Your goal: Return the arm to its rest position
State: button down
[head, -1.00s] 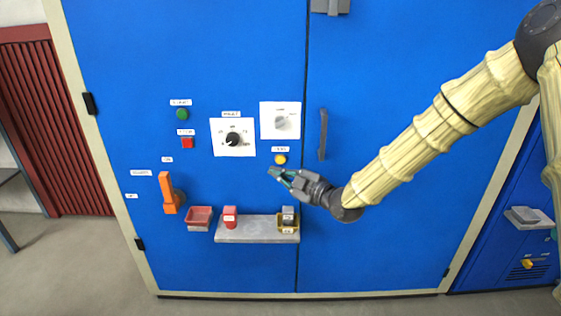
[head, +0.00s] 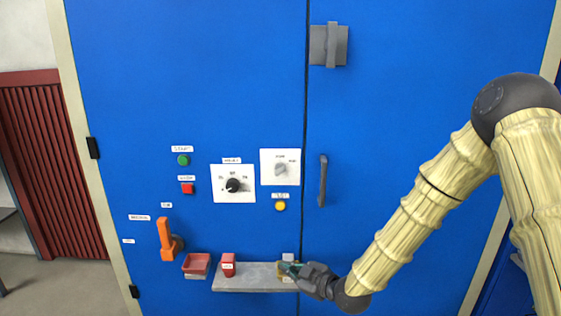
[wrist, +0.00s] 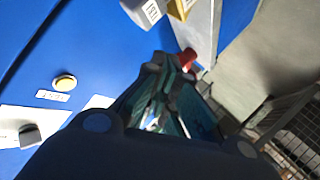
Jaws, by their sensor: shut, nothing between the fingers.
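My gripper (head: 291,268) is shut and empty, at the lower middle of the head view. It appears in front of the right end of the grey shelf and partly hides the yellow bin there. My arm reaches in from the right, bent at the elbow. In the wrist view the gripper's fingers (wrist: 165,95) come together, with blue panel and floor beyond. I cannot tell how far the fingertips are from the shelf.
A blue cabinet carries a black dial (head: 233,185), a grey dial (head: 280,169), a yellow button (head: 280,206), an orange lever (head: 165,234) and a door handle (head: 323,181). Open floor lies at left.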

jog(key=s+d+f+m+g+h, duration=0.2)
jog(key=s+d+f+m, duration=0.1)
jog(key=s+f, duration=0.55)
jog(key=s+d+f+m+g+h, duration=0.2)
jog(key=s+d+f+m, duration=0.3)
jog(key=f, duration=0.6)
jog(key=s+d+f+m+g+h, duration=0.2)
jog(key=s+d+f, duration=0.15)
jog(key=s, duration=0.45)
jog(key=s+d+f+m+g+h, duration=0.1)
jog(key=s+d+f, duration=0.1)
jog(key=s+f, duration=0.5)
jog(key=s+d+f+m+g+h, duration=0.1)
jog(key=s+d+m+g, duration=0.15)
jog(key=s, duration=0.55)
jog(key=s+d+m+g+h, duration=0.1)
jog(key=s+d, duration=0.3)
jog(key=s, duration=0.3)
notch_tip(320, 180, up, 14)
jog(key=s+p, duration=0.1)
jog(key=p, duration=1.3)
jog(key=shift+r+h, duration=0.25)
jog(key=shift+h, duration=0.05)
